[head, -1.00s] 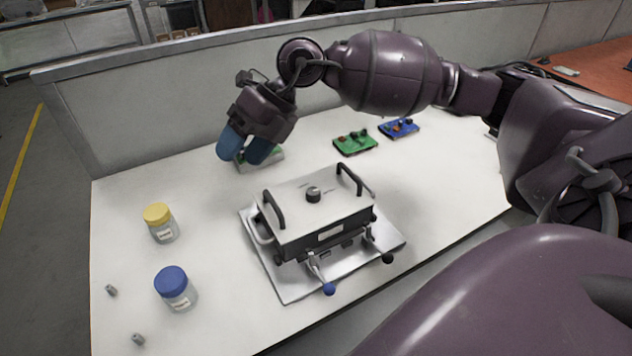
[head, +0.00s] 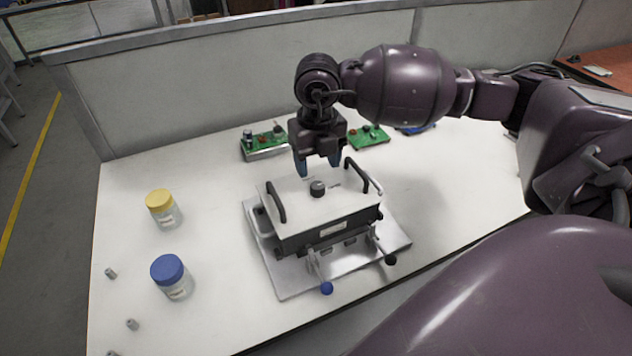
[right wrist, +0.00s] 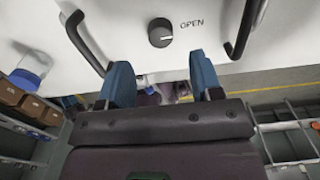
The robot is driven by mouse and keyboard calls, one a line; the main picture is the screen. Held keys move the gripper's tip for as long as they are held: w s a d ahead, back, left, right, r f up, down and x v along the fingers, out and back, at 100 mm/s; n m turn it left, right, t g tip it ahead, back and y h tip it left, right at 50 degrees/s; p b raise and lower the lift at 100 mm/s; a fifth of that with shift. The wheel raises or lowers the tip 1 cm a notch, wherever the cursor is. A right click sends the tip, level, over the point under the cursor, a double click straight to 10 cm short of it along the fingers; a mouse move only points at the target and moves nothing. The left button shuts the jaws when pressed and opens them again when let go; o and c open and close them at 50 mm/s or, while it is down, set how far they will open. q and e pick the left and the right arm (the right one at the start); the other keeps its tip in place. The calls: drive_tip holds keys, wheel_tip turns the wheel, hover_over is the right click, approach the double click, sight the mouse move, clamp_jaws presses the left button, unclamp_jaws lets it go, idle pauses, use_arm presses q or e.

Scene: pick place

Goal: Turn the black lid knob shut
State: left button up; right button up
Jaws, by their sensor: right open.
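The black lid knob (head: 317,187) sits in the middle of the pale lid (head: 345,202) of a box-like fixture. In the right wrist view the knob (right wrist: 160,32) has a light pointer mark on its right side, towards the word OPEN printed beside it. My right gripper (head: 319,172) is open and empty, its blue fingers pointing down just behind and above the knob. In the right wrist view the two fingers (right wrist: 160,72) are spread apart, with the knob beyond their tips, apart from them. My left gripper is not in view.
Black handles (head: 276,202) (head: 363,176) rise on both sides of the lid. The fixture stands on a metal plate (head: 288,284) with blue and black lever balls in front. Green circuit boards (head: 264,143) lie behind. Yellow-lidded (head: 163,208) and blue-lidded (head: 172,277) jars stand at the left.

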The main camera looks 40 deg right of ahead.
sight(318, 185)
wheel_tip(318, 185, down, 6)
drive_tip(key=shift+r+b, duration=0.1)
drive_tip(key=shift+b, duration=0.3)
drive_tip(key=c, duration=0.9)
drive_tip(key=shift+c, duration=0.2)
